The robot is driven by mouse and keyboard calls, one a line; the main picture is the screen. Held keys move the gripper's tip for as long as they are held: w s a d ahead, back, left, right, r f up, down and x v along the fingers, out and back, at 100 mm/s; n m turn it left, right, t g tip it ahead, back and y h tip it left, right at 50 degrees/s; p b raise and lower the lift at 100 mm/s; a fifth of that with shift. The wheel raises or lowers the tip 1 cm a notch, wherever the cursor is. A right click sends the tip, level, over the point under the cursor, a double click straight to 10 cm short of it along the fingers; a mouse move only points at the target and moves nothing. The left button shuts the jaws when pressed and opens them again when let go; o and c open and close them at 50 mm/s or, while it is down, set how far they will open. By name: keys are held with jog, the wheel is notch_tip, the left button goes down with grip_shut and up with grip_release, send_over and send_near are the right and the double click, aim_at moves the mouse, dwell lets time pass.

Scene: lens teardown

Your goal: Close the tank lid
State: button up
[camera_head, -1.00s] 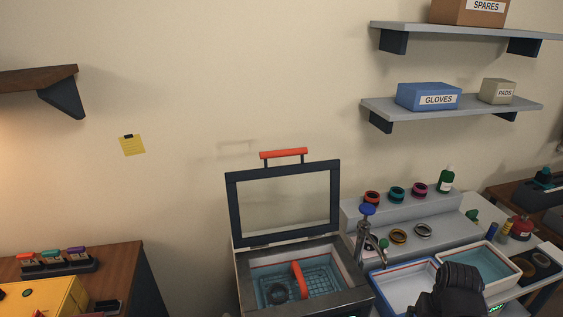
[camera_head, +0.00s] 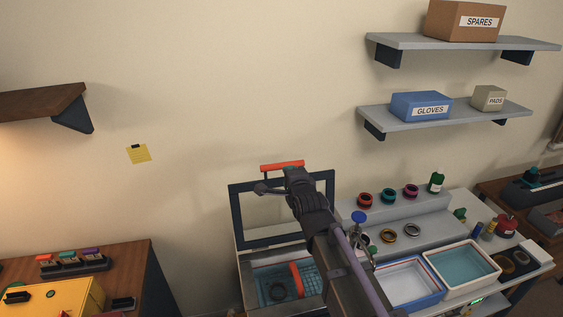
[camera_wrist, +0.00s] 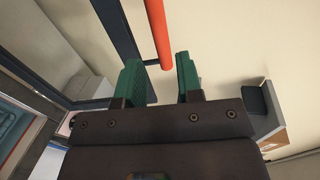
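The tank (camera_head: 241,287) stands at bottom centre in the head view, its lid (camera_head: 235,215) raised upright on the back edge. The lid is a dark frame with a clear pane and a red-orange bar handle (camera_head: 268,167) on top. My gripper (camera_head: 284,181) is in front of the lid's upper part, near the handle. In the wrist view, my gripper (camera_wrist: 159,68) has its two green fingers apart, with nothing held. The handle (camera_wrist: 157,30) lies just past the fingertips, in line with the gap. Contact cannot be told. My arm hides the lid's right part.
Inside the tank are a basket with a red handle (camera_head: 297,279) and a dark ring (camera_head: 277,291). A tap with a blue knob (camera_head: 359,217) and two basins (camera_head: 418,297) (camera_head: 492,254) stand to the right. Shelves (camera_head: 440,117) hang above right.

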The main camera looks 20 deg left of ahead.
aim_at(281, 164)
jog(key=b+x, duration=0.2)
jog(key=x, duration=0.9)
jog(key=shift+f, duration=0.1)
grip_shut()
